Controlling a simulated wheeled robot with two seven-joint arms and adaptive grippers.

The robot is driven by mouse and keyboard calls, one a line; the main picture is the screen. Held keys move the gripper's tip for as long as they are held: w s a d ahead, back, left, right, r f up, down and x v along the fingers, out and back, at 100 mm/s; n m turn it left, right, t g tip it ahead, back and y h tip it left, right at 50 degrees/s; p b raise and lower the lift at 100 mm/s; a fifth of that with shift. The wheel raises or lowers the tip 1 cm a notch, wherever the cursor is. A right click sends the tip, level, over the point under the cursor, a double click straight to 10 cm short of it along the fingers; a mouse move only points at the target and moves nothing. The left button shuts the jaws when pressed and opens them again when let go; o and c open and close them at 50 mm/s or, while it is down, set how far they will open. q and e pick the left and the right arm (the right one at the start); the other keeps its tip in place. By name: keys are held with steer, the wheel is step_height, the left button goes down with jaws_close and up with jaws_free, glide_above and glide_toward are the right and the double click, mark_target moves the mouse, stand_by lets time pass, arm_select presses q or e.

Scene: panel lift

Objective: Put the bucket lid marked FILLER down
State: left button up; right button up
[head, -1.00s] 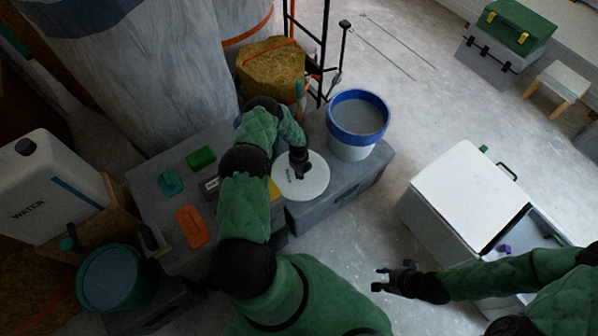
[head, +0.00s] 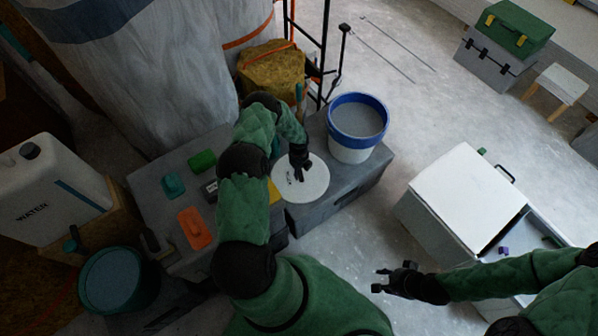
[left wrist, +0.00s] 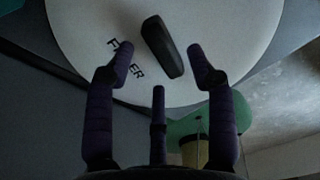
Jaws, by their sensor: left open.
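The white round bucket lid marked FILLER (head: 314,186) lies on the grey bench top beside the bucket in the head view. In the left wrist view the lid (left wrist: 215,25) shows its FILLER print and a dark bar handle (left wrist: 163,46). My left gripper (head: 299,174) is over the lid. In the left wrist view its fingers (left wrist: 160,68) are spread open on either side of the handle, apart from it. My right gripper (head: 380,281) is open and empty over the floor at the right.
A blue-rimmed bucket (head: 357,145) stands behind the lid. A grey bench (head: 150,215) at left bears an orange item (head: 195,228) and green items. A white-topped chest (head: 465,195) stands at right. Open floor (head: 400,130) lies between.

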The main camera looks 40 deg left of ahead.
mark_target(299, 173)
arm_select(q)
step_height(299, 173, up, 9)
steer(key=p, duration=0.2)
steer(key=shift+f+p, duration=0.15)
steer(key=shift+p, duration=0.25)
steer(key=s+d+r+n+h, duration=0.1)
steer(key=s+d+n+h, duration=0.15)
steer(key=d+n, duration=0.55)
steer(key=s+d+r+n+h, duration=0.1)
steer(key=s+d+r+n, duration=0.2)
steer(key=d, duration=1)
steer(key=s+d+r+n, duration=0.2)
steer(key=s+d+n, duration=0.3)
steer(key=s+n, duration=0.2)
steer(key=s+d+r+n, duration=0.3)
steer(key=s+d+n, duration=0.2)
steer(key=n, duration=0.5)
steer(key=shift+s+d+r, duration=0.3)
steer(key=shift+s+d, duration=0.05)
steer(key=shift+s, duration=0.85)
steer(key=shift+h, duration=0.25)
